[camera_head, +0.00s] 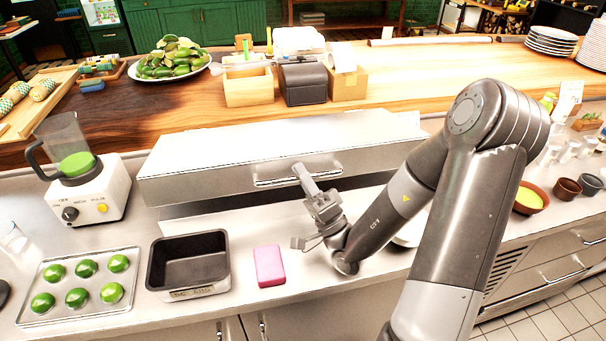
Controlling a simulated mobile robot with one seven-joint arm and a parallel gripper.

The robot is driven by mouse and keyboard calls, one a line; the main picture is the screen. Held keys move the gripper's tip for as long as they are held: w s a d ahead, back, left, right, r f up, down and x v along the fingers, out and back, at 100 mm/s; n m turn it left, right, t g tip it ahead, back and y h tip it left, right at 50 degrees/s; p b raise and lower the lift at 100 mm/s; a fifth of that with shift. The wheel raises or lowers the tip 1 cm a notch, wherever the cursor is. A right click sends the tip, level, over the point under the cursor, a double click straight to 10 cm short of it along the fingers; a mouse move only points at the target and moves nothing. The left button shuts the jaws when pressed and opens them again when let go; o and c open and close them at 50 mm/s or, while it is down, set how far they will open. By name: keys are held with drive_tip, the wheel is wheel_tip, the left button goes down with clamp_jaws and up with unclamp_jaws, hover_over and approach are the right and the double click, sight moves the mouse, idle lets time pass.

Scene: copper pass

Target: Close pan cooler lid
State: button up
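The pan cooler lid (222,158) is a long stainless steel cover in the middle of the head view. It is tilted up, with a dark gap under its front edge above the steel counter. A bar handle (270,181) runs along its front face. My gripper (303,172) is at the right part of this handle, its tip touching or very close to it. The fingers are small and seen from behind, so I cannot tell whether they are open or shut on the bar. The pans inside the cooler are hidden.
A black pan (190,262) and a pink block (268,266) stand on the counter in front of the lid. A tray of limes (77,315) and a blender (92,198) are at left. Bowls (527,200) stand at right. Boxes (303,84) stand on the wooden shelf behind.

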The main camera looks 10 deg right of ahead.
drive_tip(key=o, duration=0.3)
drive_tip(key=shift+w+r, duration=0.1)
drive_tip(key=shift+r, duration=0.05)
drive_tip(key=w+r+m+h, duration=0.1)
drive_tip(key=w+r, duration=0.2)
drive_tip(key=r, duration=0.3)
drive_tip(key=w+r+m+g+h, duration=0.1)
drive_tip(key=w+r, duration=0.1)
drive_tip(key=r, duration=0.3)
drive_tip(key=w+r+m+h, duration=0.1)
drive_tip(key=w+r+h, duration=0.15)
drive_tip(key=r, duration=0.35)
drive_tip(key=w+r+m+g+h, duration=0.2)
drive_tip(key=w+r, duration=0.5)
drive_tip(key=w, duration=0.4)
drive_tip(key=shift+w+r+m+g, duration=0.25)
drive_tip(key=shift+m+g, duration=0.35)
drive_tip(key=shift+g, duration=0.5)
drive_tip(key=shift+s, duration=0.15)
